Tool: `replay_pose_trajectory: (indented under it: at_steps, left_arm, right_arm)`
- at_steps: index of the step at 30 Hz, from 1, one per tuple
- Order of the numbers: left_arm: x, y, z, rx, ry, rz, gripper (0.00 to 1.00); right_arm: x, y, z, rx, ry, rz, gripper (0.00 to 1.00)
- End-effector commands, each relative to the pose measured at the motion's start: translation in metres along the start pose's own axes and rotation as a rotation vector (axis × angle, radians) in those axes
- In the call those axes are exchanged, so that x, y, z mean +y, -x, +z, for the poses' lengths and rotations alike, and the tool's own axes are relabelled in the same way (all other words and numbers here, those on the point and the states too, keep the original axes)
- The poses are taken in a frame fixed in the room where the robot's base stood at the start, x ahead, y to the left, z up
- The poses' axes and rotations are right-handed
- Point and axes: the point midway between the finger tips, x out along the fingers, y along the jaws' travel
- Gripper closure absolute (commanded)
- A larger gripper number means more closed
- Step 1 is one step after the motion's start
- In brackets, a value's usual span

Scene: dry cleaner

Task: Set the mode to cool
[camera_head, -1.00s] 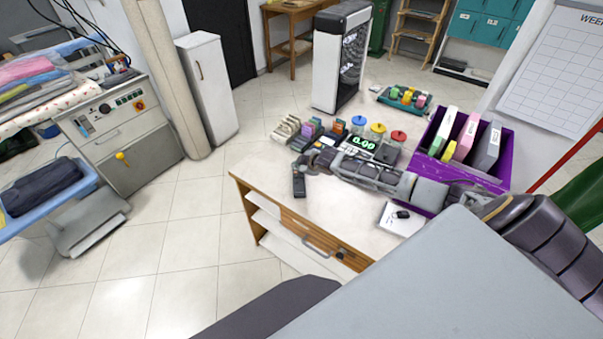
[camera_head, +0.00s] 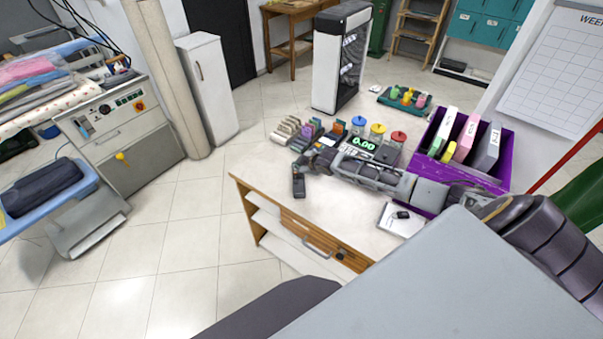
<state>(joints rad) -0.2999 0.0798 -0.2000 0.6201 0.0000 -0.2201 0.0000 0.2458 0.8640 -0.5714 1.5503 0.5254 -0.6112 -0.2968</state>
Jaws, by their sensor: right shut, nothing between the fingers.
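A dark remote control (camera_head: 299,186) with small buttons lies near the left part of the white-topped counter (camera_head: 345,212). Its button labels and any mode reading are too small to make out. My right gripper (camera_head: 305,164) is shut and empty, its fingertips at the remote's far end. I cannot tell whether they touch it. The gripper and wrist hide part of the counter behind. My left gripper is not in view.
Behind my right gripper stand a device with a green display (camera_head: 363,143), colored-lid jars (camera_head: 377,131) and small racks (camera_head: 285,131). A purple bin (camera_head: 486,178) with binders stands at right. A notepad (camera_head: 396,221) lies nearer. The counter's front left is clear.

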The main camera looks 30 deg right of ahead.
Motion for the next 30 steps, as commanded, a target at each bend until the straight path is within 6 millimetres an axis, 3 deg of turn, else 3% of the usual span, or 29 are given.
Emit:
replay_pose_trajectory:
  at_steps: [30]
  left_arm:
    - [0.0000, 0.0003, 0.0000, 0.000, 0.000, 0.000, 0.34]
  right_arm:
    - [-0.0045, -0.0058, 0.0043, 0.000, 0.000, 0.000, 1.00]
